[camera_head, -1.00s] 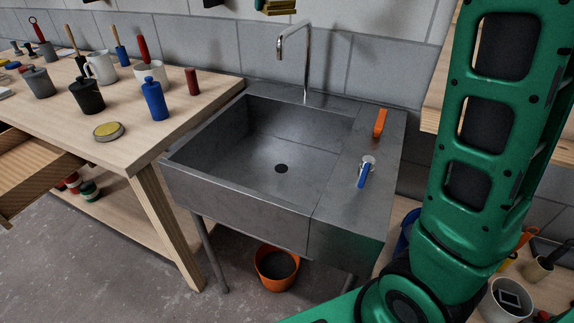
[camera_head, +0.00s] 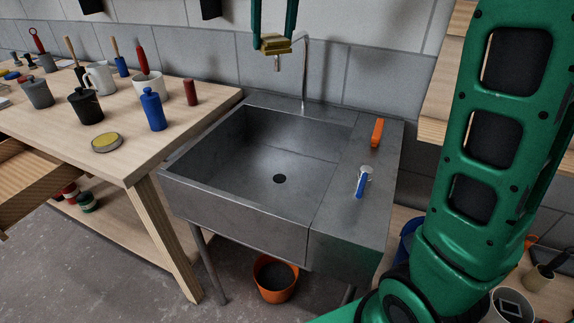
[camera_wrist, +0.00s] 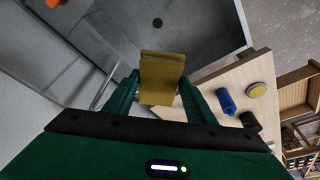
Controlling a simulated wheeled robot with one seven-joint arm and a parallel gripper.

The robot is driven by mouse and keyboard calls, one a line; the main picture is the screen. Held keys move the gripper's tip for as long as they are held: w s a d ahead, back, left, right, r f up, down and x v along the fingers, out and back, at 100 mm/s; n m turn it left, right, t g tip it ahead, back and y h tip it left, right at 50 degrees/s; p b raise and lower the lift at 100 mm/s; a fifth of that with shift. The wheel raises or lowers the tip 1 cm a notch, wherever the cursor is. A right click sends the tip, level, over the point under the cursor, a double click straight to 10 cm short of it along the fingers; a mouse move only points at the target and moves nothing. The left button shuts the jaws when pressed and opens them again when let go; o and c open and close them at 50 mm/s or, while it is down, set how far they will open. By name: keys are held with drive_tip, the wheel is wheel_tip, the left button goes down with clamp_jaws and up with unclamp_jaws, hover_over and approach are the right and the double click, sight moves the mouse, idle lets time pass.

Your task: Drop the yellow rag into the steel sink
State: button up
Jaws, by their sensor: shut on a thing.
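The yellow rag (camera_head: 275,44) is folded and held between the fingers of my gripper (camera_head: 274,38). It hangs high, in front of the tap in the head view. In the wrist view the rag (camera_wrist: 162,78) sits between the green fingertips of my gripper (camera_wrist: 160,88). The steel sink (camera_head: 245,222) stands below, with an empty basin and a dark drain hole. In the wrist view the sink basin (camera_wrist: 195,25) shows beyond the rag, with the drain above it in the picture. The rag is apart from the sink.
The tap (camera_head: 304,80) rises at the sink's back edge, close to the rag in the picture. An orange object (camera_head: 377,132) and a blue-handled brush (camera_head: 362,182) lie on the right ledge. The wooden bench (camera_head: 190,125) at left holds a blue bottle (camera_head: 152,110), pots and mugs.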

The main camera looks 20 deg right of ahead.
drive_tip(key=shift+f, duration=0.15)
drive_tip(key=o, duration=1.1)
drive_tip(key=v, duration=0.5)
drive_tip(key=shift+r, duration=0.35)
drive_tip(key=shift+v, duration=2.25)
drive_tip(key=shift+w+d, duration=0.15)
